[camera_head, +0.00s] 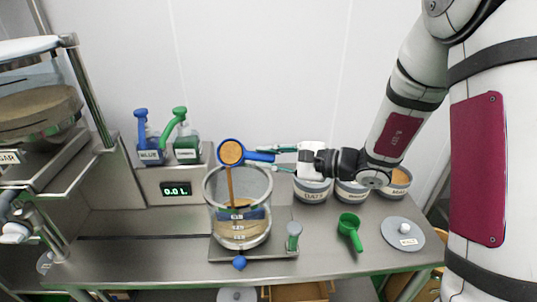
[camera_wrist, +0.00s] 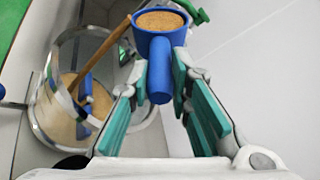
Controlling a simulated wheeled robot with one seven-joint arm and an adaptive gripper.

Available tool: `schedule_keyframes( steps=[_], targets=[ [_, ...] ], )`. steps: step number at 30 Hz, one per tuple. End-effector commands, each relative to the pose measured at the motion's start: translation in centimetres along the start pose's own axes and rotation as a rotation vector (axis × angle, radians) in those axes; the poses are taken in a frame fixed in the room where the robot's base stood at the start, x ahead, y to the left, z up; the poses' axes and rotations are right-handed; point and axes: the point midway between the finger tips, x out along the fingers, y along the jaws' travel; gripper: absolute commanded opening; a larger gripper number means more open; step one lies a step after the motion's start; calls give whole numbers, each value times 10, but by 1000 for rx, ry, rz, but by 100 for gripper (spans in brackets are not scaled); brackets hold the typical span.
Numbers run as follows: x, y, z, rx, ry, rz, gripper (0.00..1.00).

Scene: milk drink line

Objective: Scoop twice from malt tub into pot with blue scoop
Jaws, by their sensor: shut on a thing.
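My gripper (camera_head: 272,158) is shut on the handle of the blue scoop (camera_head: 262,153). The scoop's bowl is level and full of tan-brown powder, above the back rim of the pot. The wrist view shows the full bowl (camera_wrist: 160,22) and the handle between my green finger pads. The clear pot (camera_head: 268,190) has metal rims and tan contents low inside. A thin wooden stick (camera_head: 229,185) stands in it, with a blue part near the contents. The malt tub (camera_head: 397,191) appears to be the open right-hand tub, behind my forearm; its label is only partly legible.
Two other tubs (camera_head: 311,194) (camera_head: 352,195) stand under my wrist. A green scoop (camera_head: 350,230) and a loose lid (camera_head: 403,234) lie in front. Blue (camera_head: 149,150) and green (camera_head: 186,148) pump bottles stand on a ledge behind left. The left counter is clear.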

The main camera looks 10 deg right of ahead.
Motion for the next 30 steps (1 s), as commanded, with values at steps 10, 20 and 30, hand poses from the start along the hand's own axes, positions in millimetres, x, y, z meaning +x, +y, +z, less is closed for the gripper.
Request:
schedule_keyframes(
  steps=[10, 20, 30],
  targets=[
    [2, 3, -4, -215, -2, -67, 0],
    [2, 6, -6, -366, -1, -112, 0],
    [2, 8, -7, -489, -1, -151, 0]
  ],
)
